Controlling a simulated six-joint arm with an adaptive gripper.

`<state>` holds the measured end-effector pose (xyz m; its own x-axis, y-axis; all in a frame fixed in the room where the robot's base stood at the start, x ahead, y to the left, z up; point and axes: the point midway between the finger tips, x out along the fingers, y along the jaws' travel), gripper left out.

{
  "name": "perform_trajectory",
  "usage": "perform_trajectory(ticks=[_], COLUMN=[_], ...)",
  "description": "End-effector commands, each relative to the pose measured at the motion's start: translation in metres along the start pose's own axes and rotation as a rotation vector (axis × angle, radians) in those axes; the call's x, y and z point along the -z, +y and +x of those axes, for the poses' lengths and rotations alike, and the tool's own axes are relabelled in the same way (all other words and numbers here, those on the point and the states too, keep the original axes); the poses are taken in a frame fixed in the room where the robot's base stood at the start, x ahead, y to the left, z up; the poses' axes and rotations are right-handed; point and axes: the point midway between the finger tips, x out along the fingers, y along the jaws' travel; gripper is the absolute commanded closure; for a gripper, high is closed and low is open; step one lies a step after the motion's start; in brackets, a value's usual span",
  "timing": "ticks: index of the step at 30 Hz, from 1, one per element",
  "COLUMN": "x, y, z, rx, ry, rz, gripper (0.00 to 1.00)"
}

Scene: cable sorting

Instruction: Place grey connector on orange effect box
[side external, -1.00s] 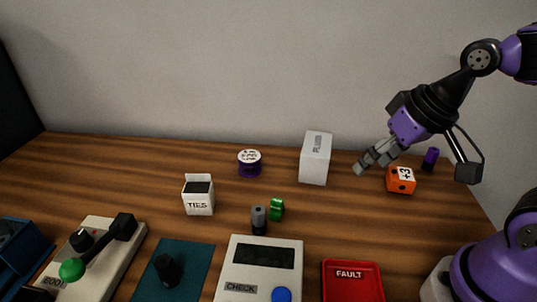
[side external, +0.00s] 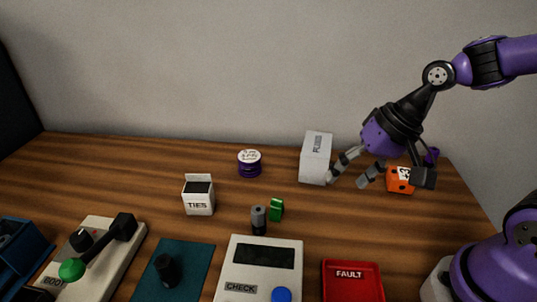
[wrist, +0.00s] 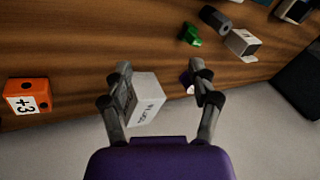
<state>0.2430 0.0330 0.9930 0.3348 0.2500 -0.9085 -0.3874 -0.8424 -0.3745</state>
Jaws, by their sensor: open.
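The grey connector (side external: 258,219) stands upright on the wooden table, just left of a green connector (side external: 277,209). In the wrist view the grey connector (wrist: 215,18) shows near the top edge, right of centre. The orange effect box (side external: 399,181), marked +3, sits at the right of the table; in the wrist view it is at the left (wrist: 27,96). My gripper (side external: 346,181) is open and empty in the air, between the orange box and the white PLUGS box in the side view. Its spread fingers (wrist: 159,68) partly cover the PLUGS box in the wrist view.
The white PLUGS box (side external: 315,160) stands near the gripper. A purple spool (side external: 249,163) and a white TIES box (side external: 198,195) stand left of it. A CHECK panel (side external: 236,270) and red FAULT tray (side external: 352,281) are in front.

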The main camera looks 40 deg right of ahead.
Motion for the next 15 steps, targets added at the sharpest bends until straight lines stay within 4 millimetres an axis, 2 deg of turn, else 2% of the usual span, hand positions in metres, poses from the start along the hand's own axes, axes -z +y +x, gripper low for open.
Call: perform_trajectory(ticks=[1, 3, 6, 12, 15], x=[-0.002, -0.003, -0.004, 0.007, 0.014], y=[0.0, -0.007, -0.018, -0.032, -0.034], z=[0.017, 0.037, 0.057, 0.073, 0.074], rx=[0.045, 0.13, 0.251, 0.443, 0.498], ry=[-0.067, -0.156, -0.301, -0.577, -0.67], rz=[0.149, 0.38, 0.738, 1.351, 1.529], gripper=[0.32, 0.32, 0.32, 0.32, 0.32])
